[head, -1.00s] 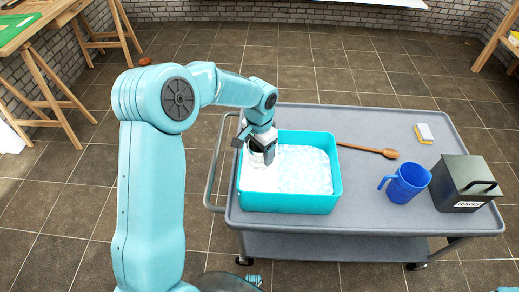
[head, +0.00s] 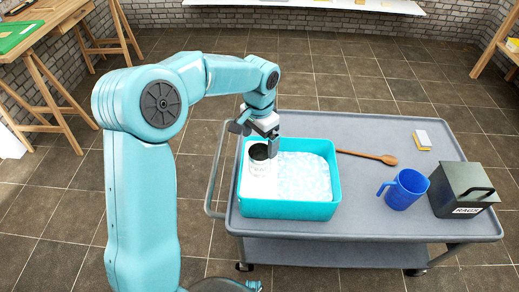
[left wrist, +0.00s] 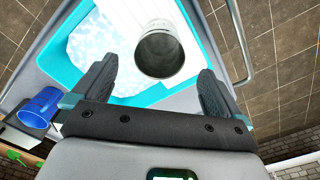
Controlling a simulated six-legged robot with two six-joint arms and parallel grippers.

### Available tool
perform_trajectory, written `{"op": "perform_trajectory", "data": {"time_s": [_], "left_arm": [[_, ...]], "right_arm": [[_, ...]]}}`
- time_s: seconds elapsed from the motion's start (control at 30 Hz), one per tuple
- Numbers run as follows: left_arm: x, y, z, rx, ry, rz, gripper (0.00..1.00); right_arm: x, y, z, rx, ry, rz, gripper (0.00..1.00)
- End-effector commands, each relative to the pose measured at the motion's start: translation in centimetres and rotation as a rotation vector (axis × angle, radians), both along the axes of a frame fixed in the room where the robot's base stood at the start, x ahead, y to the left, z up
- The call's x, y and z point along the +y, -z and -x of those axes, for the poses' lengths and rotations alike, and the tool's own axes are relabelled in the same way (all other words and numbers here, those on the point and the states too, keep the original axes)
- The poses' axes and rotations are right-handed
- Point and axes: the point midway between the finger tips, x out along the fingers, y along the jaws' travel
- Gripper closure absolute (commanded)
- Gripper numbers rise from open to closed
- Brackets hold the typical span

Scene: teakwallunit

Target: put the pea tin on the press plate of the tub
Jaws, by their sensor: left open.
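The pea tin (head: 259,166) stands upright on the white press plate (head: 256,189) at the left side of the teal tub (head: 290,210). Its dark round top faces up, and its label is too small to read. My left gripper (head: 254,136) is open and empty, just above and behind the tin. In the left wrist view the tin (left wrist: 160,52) is beyond the gap between my open fingers (left wrist: 157,88), apart from both. The press plate (left wrist: 140,15) shows beside the tub's bubbly white contents. My right gripper is not in view.
The tub stands on a grey cart (head: 380,215). To its right are a wooden spoon (head: 368,156), a blue jug (head: 404,189), a dark rags box (head: 464,188) and a small sponge (head: 422,140). The cart's handle (head: 214,180) is at the left.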

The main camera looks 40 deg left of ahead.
Motion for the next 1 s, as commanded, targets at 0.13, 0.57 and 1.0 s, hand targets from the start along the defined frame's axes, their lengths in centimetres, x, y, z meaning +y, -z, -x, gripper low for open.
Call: {"op": "perform_trajectory", "data": {"time_s": [0.13, 0.57, 1.0], "left_arm": [[0.0, -2.7, 0.0, -0.002, 0.001, 0.000, 0.00], [0.0, -4.0, 0.0, 0.001, 0.001, 0.001, 0.00], [0.0, -4.0, 0.1, 0.001, 0.001, 0.001, 0.00]], "right_arm": [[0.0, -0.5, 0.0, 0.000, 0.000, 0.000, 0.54], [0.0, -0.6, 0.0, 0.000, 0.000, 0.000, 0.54], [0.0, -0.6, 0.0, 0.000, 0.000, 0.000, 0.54]]}}
